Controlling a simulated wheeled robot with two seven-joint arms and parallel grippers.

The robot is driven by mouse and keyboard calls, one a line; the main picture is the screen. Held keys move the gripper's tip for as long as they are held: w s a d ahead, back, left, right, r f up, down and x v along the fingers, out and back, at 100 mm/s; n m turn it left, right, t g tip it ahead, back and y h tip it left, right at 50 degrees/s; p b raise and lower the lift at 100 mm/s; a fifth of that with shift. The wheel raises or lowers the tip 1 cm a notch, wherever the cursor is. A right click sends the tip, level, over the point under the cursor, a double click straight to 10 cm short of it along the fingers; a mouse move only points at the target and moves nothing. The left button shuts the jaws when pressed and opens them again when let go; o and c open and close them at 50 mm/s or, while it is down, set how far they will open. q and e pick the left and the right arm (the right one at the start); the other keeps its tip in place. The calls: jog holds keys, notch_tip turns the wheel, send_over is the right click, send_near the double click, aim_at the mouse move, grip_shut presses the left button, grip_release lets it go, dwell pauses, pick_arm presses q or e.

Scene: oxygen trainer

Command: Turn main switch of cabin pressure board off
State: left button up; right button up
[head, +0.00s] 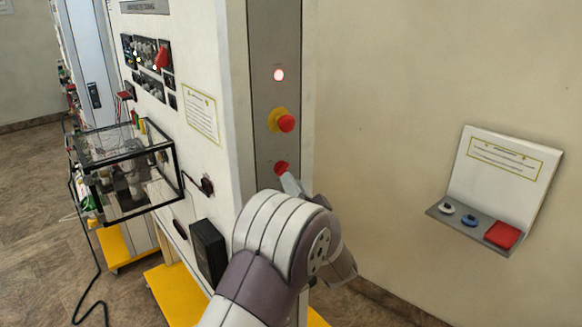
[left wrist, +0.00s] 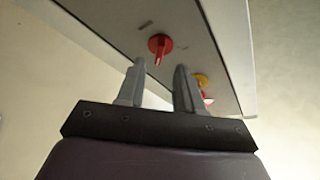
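The main switch, a red rotary knob (head: 281,167), sits low on the grey side panel of the cabin pressure board (head: 262,48). In the left wrist view the red knob (left wrist: 160,46) shows just beyond the gap between the fingertips. My left gripper (left wrist: 157,65) is open, with its two grey fingers apart and nothing between them. In the head view its fingertip (head: 290,184) is close below the knob; I cannot tell if it touches. The rest of this gripper is hidden behind my arm. My right gripper is not in view.
Above the switch are a red emergency button (head: 286,123) on a yellow base and a lit lamp (head: 279,75). A clear box (head: 130,170) juts out from the board's front at left. A wall panel (head: 500,170) with buttons is at right.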

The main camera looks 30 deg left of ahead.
aim_at(284, 172)
pick_arm(q)
jog(key=x, duration=0.3)
jog(key=shift+a+f+p, duration=0.1)
jog(key=shift+a+p, duration=0.2)
jog(key=shift+p, duration=0.1)
jog(key=shift+w+a, duration=0.1)
jog(key=shift+a, duration=0.05)
jog(key=shift+c, duration=0.7)
grip_shut()
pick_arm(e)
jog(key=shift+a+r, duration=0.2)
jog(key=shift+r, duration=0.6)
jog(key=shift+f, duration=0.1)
